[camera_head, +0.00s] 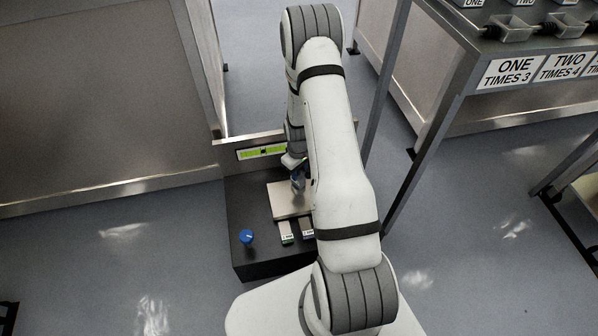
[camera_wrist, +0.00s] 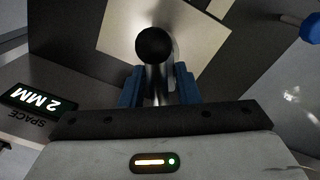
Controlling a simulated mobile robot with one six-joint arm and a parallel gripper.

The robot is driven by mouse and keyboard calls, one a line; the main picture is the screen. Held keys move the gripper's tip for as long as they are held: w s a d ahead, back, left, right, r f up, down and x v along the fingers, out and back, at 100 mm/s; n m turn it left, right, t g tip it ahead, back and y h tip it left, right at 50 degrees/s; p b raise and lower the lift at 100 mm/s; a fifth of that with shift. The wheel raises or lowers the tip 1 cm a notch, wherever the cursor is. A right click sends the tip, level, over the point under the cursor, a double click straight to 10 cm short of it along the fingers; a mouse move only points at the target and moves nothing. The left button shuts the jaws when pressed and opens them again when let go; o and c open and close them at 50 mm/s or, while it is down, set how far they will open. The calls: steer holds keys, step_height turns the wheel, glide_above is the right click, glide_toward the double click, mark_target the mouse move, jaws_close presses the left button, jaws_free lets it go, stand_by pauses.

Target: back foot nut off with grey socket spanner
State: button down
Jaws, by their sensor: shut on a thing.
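My gripper (camera_wrist: 158,80) has two blue fingers, shut on a grey metal tool with a dark round end (camera_wrist: 155,44). I take the tool to be the grey socket spanner. In the wrist view it stands in front of a pale square plate (camera_wrist: 125,28). In the head view my gripper (camera_head: 297,180) is over the same plate (camera_head: 285,203), mostly hidden behind my arm. The foot nut cannot be made out in either view.
The plate lies on a dark block (camera_head: 240,200) on the floor. A blue knob (camera_head: 246,237) stands at its front left. Two small labelled pieces (camera_head: 286,232) lie at the plate's front edge. A panel with a green display (camera_head: 262,151) is behind. A steel bench (camera_head: 460,70) stands right.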

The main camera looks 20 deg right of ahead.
steer(key=shift+r+p, duration=1.15)
steer(key=shift+r, duration=1)
